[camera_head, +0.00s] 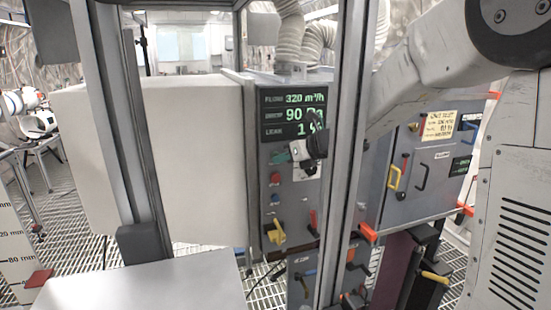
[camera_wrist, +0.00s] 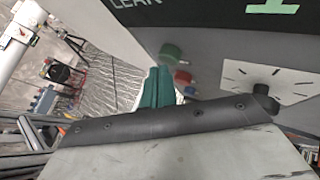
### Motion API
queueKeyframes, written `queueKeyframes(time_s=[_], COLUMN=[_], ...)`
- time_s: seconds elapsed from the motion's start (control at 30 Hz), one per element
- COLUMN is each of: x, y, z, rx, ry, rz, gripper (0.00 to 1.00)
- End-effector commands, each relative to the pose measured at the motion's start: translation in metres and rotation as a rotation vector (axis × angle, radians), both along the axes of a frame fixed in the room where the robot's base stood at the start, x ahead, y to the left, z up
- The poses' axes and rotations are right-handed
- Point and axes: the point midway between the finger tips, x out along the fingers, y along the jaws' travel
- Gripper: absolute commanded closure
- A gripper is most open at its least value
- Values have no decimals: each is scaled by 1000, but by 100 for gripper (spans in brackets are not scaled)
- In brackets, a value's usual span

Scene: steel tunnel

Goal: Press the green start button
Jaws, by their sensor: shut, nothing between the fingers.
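The green start button (camera_wrist: 172,52) is a round green knob on the grey control panel (camera_wrist: 215,50), just past my fingertips in the wrist view. My gripper (camera_wrist: 158,72) has teal fingers held together with nothing between them. The fingertips are just below the button in that picture; I cannot tell whether they touch it. In the head view my gripper (camera_head: 281,157) is in front of the panel, below the display. There the teal fingers cover the button's area, and I cannot make the button out separately.
A red button (camera_wrist: 183,78) sits beside the green one. A dial plate (camera_wrist: 264,80) is to the right. Below, the panel has a blue button (camera_head: 275,199), a yellow handle (camera_head: 276,233) and a red lever (camera_head: 312,221). A metal post (camera_head: 345,150) stands close to my arm.

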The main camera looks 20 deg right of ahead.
Motion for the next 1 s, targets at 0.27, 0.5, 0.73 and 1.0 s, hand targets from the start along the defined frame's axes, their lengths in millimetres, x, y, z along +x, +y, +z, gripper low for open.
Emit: queueKeyframes(time_s=[0.27,0.5,0.73,1.0], x=[-28,-51,-56,-56], y=[0,0,0,0], z=[1,0,0,0], rx=[1,0,0,0], ry=[-1,0,0,0], rz=[0,-1,0,0], gripper=[100,100,100,100])
